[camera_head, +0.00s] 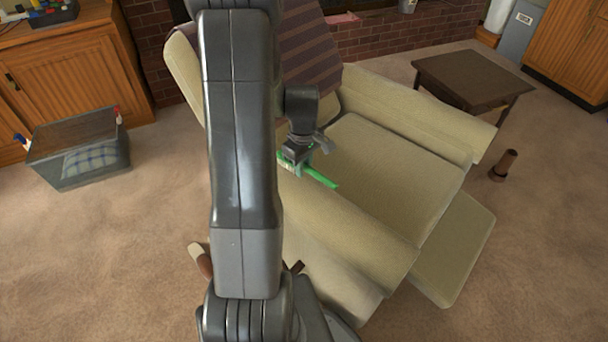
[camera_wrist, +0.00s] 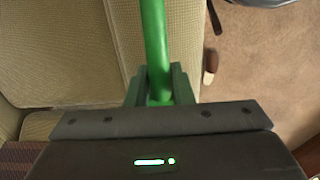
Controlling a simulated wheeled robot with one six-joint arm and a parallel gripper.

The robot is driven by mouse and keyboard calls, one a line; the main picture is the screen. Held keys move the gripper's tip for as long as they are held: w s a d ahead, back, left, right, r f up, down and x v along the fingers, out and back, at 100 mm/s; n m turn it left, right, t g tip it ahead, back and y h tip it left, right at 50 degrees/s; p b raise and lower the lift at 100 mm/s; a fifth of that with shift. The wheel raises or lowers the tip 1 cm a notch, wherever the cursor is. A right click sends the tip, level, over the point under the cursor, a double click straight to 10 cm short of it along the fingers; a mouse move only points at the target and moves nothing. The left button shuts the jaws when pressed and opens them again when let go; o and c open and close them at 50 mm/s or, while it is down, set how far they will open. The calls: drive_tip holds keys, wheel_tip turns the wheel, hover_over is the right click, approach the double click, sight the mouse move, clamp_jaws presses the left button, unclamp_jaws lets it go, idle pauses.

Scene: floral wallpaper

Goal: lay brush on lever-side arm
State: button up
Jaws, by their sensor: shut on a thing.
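The green brush (camera_head: 320,177) is held in my gripper (camera_head: 298,158) above the near armrest (camera_head: 355,228) of the beige recliner. In the wrist view the green handle (camera_wrist: 154,45) runs between the two fingers and out past the top edge. The near armrest (camera_wrist: 183,45) lies below it. I cannot tell whether the brush touches the armrest. A brown lever-like part (camera_wrist: 211,62) shows beside this armrest in the wrist view, so this looks like the lever side.
The recliner's seat (camera_head: 385,165) is clear, and its far armrest (camera_head: 410,110) lies beyond. A striped cloth (camera_head: 310,50) covers the backrest. A dark side table (camera_head: 472,78) and a brown cup-like object (camera_head: 504,165) stand right. A grey bin (camera_head: 80,150) stands left on open carpet.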

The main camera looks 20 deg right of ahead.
sight(304, 183)
drive_tip(key=shift+f, duration=1.55)
drive_tip(key=shift+f+b, duration=0.1)
drive_tip(key=shift+b, duration=0.2)
drive_tip(key=shift+f, duration=0.15)
drive_tip(key=o, duration=0.9)
wheel_tip(304, 183, up, 12)
drive_tip(key=shift+r+p, duration=0.25)
drive_tip(key=shift+p, duration=0.95)
